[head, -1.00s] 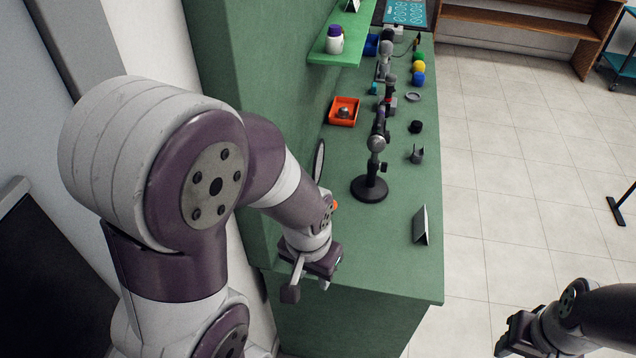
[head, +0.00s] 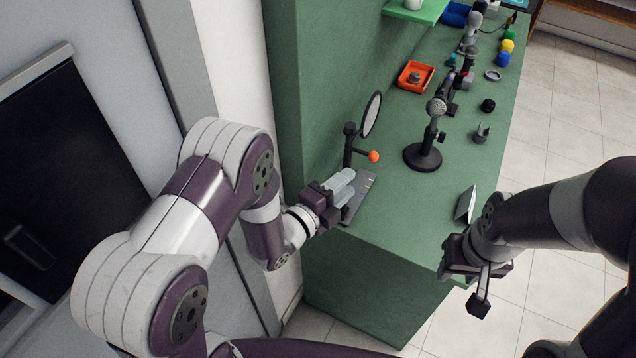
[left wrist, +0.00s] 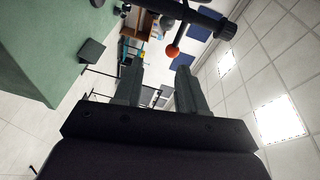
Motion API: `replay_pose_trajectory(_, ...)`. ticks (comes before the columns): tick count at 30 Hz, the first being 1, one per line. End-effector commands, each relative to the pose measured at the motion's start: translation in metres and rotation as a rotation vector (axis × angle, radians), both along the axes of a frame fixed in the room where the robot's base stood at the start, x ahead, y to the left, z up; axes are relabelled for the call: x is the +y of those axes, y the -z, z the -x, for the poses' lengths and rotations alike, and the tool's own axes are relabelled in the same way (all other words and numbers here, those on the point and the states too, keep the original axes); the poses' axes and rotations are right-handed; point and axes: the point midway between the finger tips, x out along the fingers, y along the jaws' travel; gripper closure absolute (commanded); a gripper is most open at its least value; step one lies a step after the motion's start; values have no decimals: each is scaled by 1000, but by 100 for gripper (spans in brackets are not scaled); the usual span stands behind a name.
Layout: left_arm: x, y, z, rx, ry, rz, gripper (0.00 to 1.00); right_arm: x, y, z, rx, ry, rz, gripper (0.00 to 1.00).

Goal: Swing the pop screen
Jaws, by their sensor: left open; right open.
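The pop screen (head: 371,114) is a round dark-rimmed disc on a black post near the green wall, at the near end of the counter. An orange ball (head: 373,156) sits at the end of a short rod on the post. The ball and rod also show in the left wrist view (left wrist: 172,51), beyond the fingertips. My left gripper (head: 347,182) is open and empty, just below and left of the ball, apart from it. My right gripper (head: 484,287) is open and empty, off the counter's near right corner. A grey base plate (head: 366,188) is partly hidden by my left fingers.
A microphone on a round black stand (head: 424,154) stands right of the pop screen. An orange tray (head: 415,77), a black holder (head: 481,133) and a small tilted panel (head: 467,204) are on the green counter (head: 410,210). The counter's near middle is clear.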

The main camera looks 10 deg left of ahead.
Motion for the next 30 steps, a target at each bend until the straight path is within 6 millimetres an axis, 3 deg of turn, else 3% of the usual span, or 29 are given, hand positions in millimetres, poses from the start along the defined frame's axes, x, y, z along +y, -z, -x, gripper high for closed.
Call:
replay_pose_trajectory(3,-1,-15,0,-122,7,-51,60,0,0,0,0,0,0,57)
replay_pose_trajectory(8,-8,-15,-11,-131,8,-67,60,0,2,0,0,0,0,57)
replay_pose_trajectory(21,-44,-15,-65,-128,7,-66,60,0,6,0,0,0,0,57)
replay_pose_trajectory(22,-45,-15,-67,-126,6,-66,63,0,6,0,0,0,0,57)
replay_pose_trajectory(25,-43,-15,-66,-125,5,-66,95,0,6,0,0,0,0,57)
replay_pose_trajectory(30,-43,-15,-66,-124,5,-66,96,0,6,0,0,0,0,57)
